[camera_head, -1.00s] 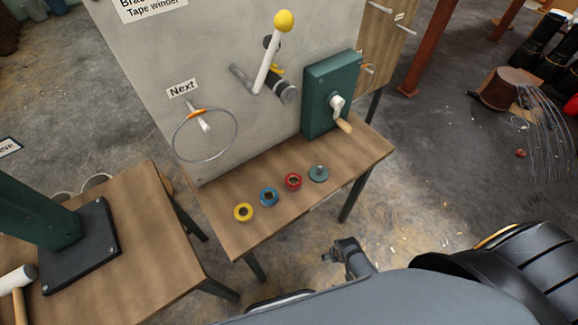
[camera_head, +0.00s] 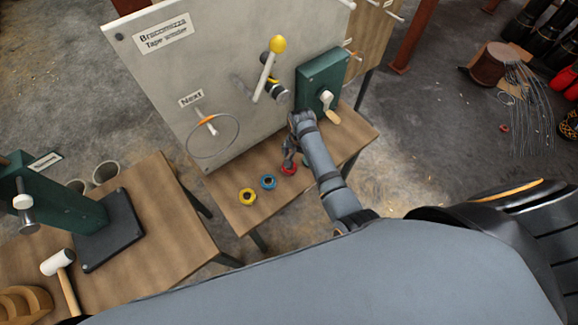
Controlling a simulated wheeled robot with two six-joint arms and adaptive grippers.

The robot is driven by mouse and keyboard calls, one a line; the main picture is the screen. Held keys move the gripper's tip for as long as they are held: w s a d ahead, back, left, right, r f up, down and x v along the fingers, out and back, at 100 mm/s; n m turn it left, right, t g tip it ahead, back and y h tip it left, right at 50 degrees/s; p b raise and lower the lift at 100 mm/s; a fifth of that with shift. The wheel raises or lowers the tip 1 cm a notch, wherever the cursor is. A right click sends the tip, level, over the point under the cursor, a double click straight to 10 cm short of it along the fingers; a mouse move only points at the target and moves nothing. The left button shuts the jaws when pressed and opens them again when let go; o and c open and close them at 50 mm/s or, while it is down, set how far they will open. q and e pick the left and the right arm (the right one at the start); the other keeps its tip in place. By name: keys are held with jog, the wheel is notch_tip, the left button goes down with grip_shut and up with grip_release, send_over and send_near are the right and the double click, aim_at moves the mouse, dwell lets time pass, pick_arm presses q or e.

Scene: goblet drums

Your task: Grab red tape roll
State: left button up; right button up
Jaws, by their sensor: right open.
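The red tape roll (camera_head: 289,169) lies flat on the wooden table (camera_head: 235,212) below the tape winder board, at the right end of a row of rolls. The blue roll (camera_head: 268,182) and the yellow roll (camera_head: 247,197) lie to its left. My right gripper (camera_head: 289,160) is open and points down at the red roll, with its fingers just over it. The fingers hide part of the roll, and I cannot tell whether they touch it. My left gripper is out of view.
The tape winder board (camera_head: 185,75) rises behind the rolls. A green box with a crank (camera_head: 322,85) stands at the table's right end. Another table (camera_head: 160,230) at left bears a mallet (camera_head: 60,265) and a green press (camera_head: 65,215).

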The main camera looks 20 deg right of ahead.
jog(key=shift+m+g, duration=0.3)
jog(key=shift+m, duration=0.4)
jog(key=w+a+f+b, duration=0.1)
jog(key=a+f+b, duration=0.1)
jog(key=f+b, duration=0.1)
jog(key=w+a+f+b, duration=0.1)
jog(key=shift+w+f+b, duration=0.3)
jog(key=shift+w+f, duration=0.05)
jog(key=shift+f, duration=0.05)
jog(key=f+b, duration=0.1)
jog(key=b, duration=0.1)
jog(key=f+b, duration=0.4)
jog(key=shift+d+f, duration=0.1)
jog(key=shift+d, duration=0.15)
jog(key=shift+s+r, duration=0.15)
jog(key=shift+r, duration=0.05)
jog(key=c, duration=1.3)
jog(key=shift+o, duration=0.2)
